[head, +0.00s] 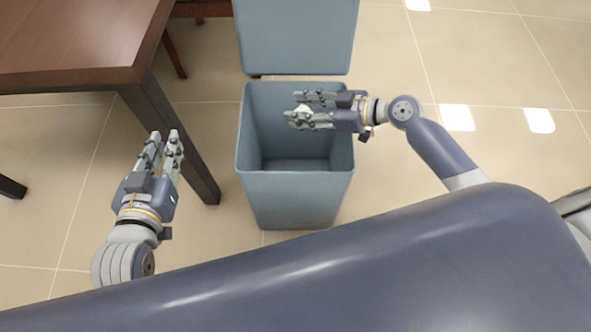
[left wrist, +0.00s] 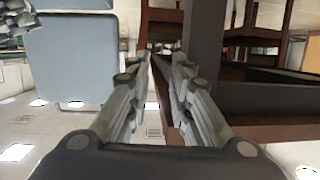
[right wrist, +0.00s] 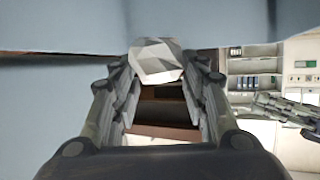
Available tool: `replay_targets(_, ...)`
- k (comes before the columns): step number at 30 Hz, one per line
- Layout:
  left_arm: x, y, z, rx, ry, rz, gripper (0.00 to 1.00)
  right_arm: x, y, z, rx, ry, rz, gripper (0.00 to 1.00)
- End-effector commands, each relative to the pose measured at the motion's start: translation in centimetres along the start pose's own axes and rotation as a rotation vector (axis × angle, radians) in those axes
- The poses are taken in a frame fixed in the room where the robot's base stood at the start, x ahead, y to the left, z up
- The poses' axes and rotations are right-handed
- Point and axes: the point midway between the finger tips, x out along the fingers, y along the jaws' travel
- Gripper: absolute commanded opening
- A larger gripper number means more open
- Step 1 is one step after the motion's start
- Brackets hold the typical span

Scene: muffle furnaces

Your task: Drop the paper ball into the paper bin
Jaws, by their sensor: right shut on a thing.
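The paper ball (right wrist: 157,60) is a white, faceted lump between the fingertips of my right gripper (right wrist: 158,75) in the right wrist view. In the head view only a small white part of the paper ball (head: 303,109) shows between the fingers. My right gripper (head: 312,108) is shut on it, over the opening of the paper bin. The paper bin (head: 297,203) is a blue-grey, open-topped square bin on the floor, and its visible inside looks empty. My left gripper (head: 168,142) is open and empty, left of the bin. It also shows in the left wrist view (left wrist: 163,62).
A blue-grey panel or second bin (head: 297,35) stands just behind the paper bin. A dark brown wooden table (head: 75,45) is at the upper left, its leg (head: 172,140) between my left gripper and the bin. Tiled floor to the right is clear.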

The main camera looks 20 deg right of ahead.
Motion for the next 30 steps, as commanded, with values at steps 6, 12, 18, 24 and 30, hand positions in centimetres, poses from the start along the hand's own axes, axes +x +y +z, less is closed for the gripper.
replay_targets(6,0.2,0.3,-2.3,-0.001,0.117,0.007,0.20,0.3,0.0,0.8,0.000,0.000,0.000,0.32)
replay_targets(12,0.2,0.5,-3.2,-0.002,0.163,0.010,0.20,0.4,0.0,1.1,0.001,0.000,0.000,0.32)
replay_targets(18,0.2,0.5,-3.4,-0.002,0.167,0.010,0.20,0.4,0.0,1.0,0.001,0.000,0.000,0.32)
replay_targets(24,0.2,0.5,-3.4,-0.002,0.167,0.010,0.20,0.4,0.0,1.0,0.001,0.000,0.000,0.64)
replay_targets(30,0.2,0.5,-3.3,-0.002,0.166,0.010,0.20,0.4,0.0,1.0,0.000,0.000,0.000,0.64)
